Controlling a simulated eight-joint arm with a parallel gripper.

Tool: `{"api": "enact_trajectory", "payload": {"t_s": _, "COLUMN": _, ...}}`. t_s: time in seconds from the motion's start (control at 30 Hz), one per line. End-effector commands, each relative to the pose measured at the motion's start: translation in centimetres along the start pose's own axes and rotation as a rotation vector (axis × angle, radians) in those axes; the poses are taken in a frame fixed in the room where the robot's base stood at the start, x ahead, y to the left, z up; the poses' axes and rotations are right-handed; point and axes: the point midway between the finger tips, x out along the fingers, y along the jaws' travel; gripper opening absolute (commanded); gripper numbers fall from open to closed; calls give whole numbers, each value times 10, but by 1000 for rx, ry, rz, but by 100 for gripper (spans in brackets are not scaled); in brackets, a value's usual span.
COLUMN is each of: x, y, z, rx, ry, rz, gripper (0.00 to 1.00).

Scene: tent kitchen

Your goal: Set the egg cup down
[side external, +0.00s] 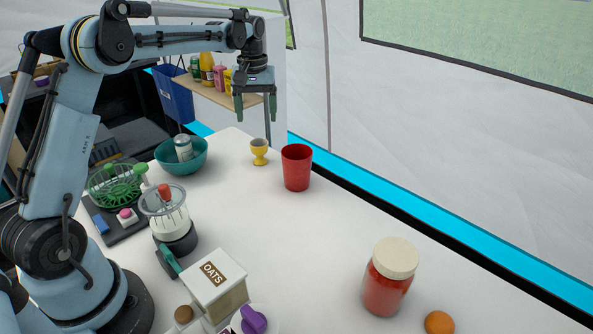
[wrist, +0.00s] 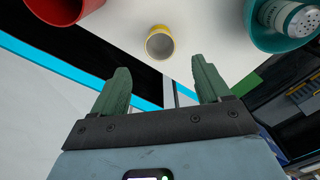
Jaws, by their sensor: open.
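A yellow egg cup (side external: 259,152) stands upright on the white table near its far end, between the red cup and the teal bowl.
A red cup (side external: 297,167) stands close to the right of the egg cup. A teal bowl (side external: 181,160) holding a white shaker (side external: 183,148) is to the left. A red jar (side external: 388,280) and an orange (side external: 438,322) are at the front right. The table's middle is clear.

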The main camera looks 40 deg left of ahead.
Motion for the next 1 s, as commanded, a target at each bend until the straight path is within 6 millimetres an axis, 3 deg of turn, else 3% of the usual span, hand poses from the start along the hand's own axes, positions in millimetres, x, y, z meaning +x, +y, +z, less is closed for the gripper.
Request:
{"api": "enact_trajectory", "payload": {"t_s": 0.27, "x": -23, "y": 0, "z": 2, "rx": 5, "ry": 3, "rz": 2, "gripper": 76}}
{"api": "enact_trajectory", "payload": {"t_s": 0.43, "x": -38, "y": 7, "z": 21, "rx": 66, "ry": 46, "rz": 22, "gripper": 76}}
{"api": "enact_trajectory", "payload": {"t_s": 0.7, "x": -66, "y": 15, "z": 89, "rx": 267, "ry": 191, "rz": 88, "gripper": 76}}
{"api": "enact_trajectory", "payload": {"t_s": 1.0, "x": -64, "y": 7, "z": 170, "rx": 490, "ry": 361, "rz": 159, "gripper": 76}}
